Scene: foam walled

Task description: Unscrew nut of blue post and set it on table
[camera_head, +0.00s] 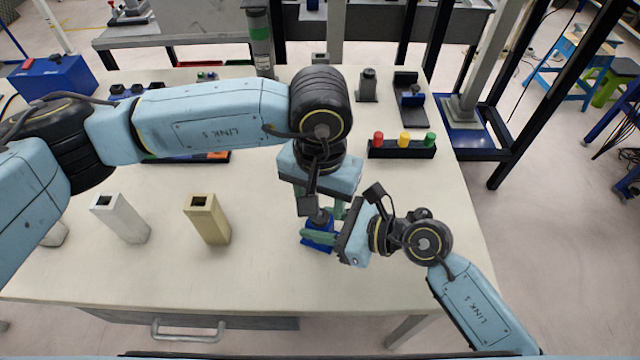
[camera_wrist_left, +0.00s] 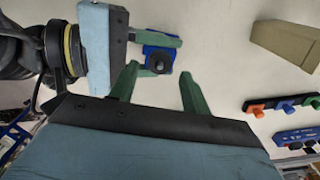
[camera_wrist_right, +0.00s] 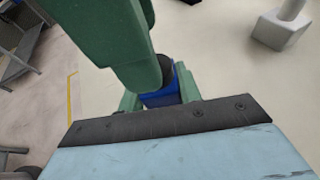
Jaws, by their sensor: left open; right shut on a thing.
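The blue post (camera_head: 317,241) stands on the table's front right part, partly hidden by my grippers. Its dark nut (camera_head: 320,218) is on top; from above in the left wrist view the nut (camera_wrist_left: 160,63) is round and dark. My right gripper (camera_head: 321,238) is shut on the blue post from the right, one green finger on each side; it also shows in the right wrist view (camera_wrist_right: 160,97). My left gripper (camera_head: 320,209) points down over the post, open and empty. Its green fingers (camera_wrist_left: 158,78) are spread wide, near the nut.
A white block (camera_head: 124,222) and a tan block (camera_head: 207,222), each with a square hole, stand to the left. A black rack (camera_head: 402,150) with red, yellow and green pegs lies behind right. The table front (camera_head: 260,285) is clear.

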